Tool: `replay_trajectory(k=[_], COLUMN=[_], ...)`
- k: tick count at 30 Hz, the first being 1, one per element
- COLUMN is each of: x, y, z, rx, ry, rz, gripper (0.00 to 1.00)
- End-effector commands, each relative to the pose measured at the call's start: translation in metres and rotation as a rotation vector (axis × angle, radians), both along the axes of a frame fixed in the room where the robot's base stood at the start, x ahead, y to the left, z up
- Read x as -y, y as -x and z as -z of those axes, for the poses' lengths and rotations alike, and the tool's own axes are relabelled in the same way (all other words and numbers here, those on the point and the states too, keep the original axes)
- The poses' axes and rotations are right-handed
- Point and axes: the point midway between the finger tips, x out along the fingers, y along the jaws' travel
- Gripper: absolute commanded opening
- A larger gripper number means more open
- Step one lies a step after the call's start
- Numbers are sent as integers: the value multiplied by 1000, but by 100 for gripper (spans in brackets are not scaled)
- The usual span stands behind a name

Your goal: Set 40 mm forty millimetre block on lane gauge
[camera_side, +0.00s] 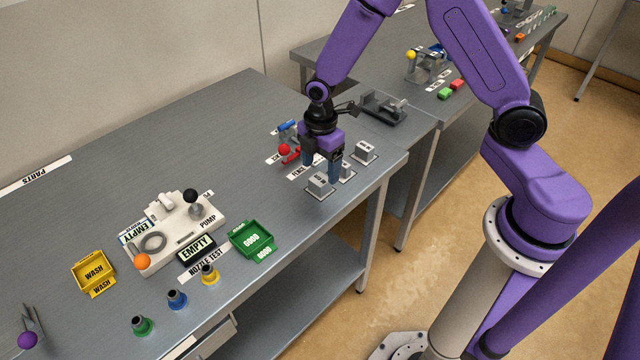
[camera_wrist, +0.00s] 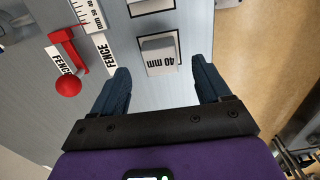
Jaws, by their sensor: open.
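In the wrist view the grey block marked "40 mm" (camera_wrist: 158,56) stands on a black-outlined white patch, ahead of and between my fingers. My gripper (camera_wrist: 160,70) is open with nothing held; its dark blue fingers point down at the table. In the side view my gripper (camera_side: 322,168) is low over the row of grey blocks. I cannot tell for sure which block there is the 40 mm one. A white millimetre scale (camera_wrist: 88,14), apparently part of the lane gauge, shows at the wrist view's top left, beside a red lever (camera_wrist: 66,52). The gauge is partly hidden in the side view.
Grey blocks (camera_side: 320,185) and (camera_side: 365,152) stand near the table's right edge. The pump (camera_side: 175,222), green bin (camera_side: 253,239) and yellow bin (camera_side: 93,273) stand farther left. Bare table lies behind them.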

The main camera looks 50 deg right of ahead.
Motion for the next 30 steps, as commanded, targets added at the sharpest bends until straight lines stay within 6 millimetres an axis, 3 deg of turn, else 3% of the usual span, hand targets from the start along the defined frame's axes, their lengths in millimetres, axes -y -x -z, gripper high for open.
replay_trajectory(k=[12, 21, 22, 27, 30], x=[-2, -2, -2, -2, -2], y=[1, 0, 0, 0, 0], z=[46, 49, 49, 49, 49], rx=[-2, -1, -1, -1, 0], ry=[1, 0, 0, 0, 0], rz=[0, 0, 0, 0, 0], gripper=[77, 77, 73, 18, 15])
